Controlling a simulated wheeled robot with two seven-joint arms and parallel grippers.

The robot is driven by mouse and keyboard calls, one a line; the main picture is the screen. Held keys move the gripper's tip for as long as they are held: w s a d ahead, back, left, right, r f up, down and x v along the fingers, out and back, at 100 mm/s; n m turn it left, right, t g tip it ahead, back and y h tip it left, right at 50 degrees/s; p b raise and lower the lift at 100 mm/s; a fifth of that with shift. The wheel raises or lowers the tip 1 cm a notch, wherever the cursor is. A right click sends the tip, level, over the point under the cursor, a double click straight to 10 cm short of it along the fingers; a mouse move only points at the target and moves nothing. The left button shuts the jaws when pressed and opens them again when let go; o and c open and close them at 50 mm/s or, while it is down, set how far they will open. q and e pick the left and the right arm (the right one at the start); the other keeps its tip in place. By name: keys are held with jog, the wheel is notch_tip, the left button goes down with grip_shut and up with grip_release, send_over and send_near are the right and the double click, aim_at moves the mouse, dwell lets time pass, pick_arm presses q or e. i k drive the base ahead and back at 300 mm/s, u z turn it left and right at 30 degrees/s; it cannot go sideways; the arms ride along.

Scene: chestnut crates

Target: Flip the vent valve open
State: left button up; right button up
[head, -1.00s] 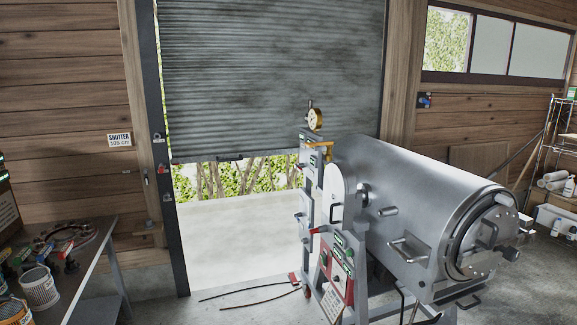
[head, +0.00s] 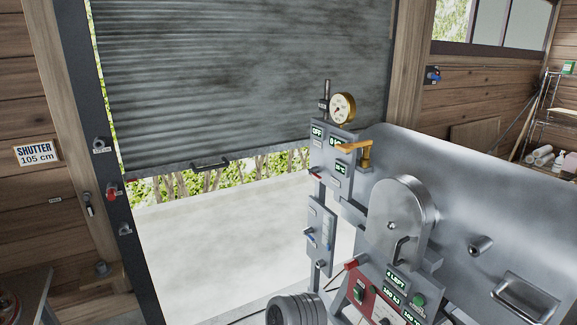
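A brass lever valve (head: 357,148), which looks like the vent valve, sits on the grey control post at the left end of the steel drum. Its handle lies roughly level, pointing left, above a short upright brass stem. No label on it can be read. A brass pressure gauge (head: 343,108) stands just above and left of it. Small display plates on the post read OFF and a value starting with 0. Neither of my grippers is in view.
The large steel drum (head: 470,190) fills the right side, with a rounded end cover (head: 401,213) and a red control panel (head: 380,295). A small red lever (head: 316,173) and blue lever (head: 309,232) are on the post. Clear concrete (head: 220,240) lies left, under the part-raised shutter (head: 235,80).

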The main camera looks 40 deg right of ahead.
aim_at(316, 177)
jog(key=i, duration=0.8)
jog(key=z, duration=1.25)
jog(key=i, duration=1.1)
jog(key=z, duration=0.35)
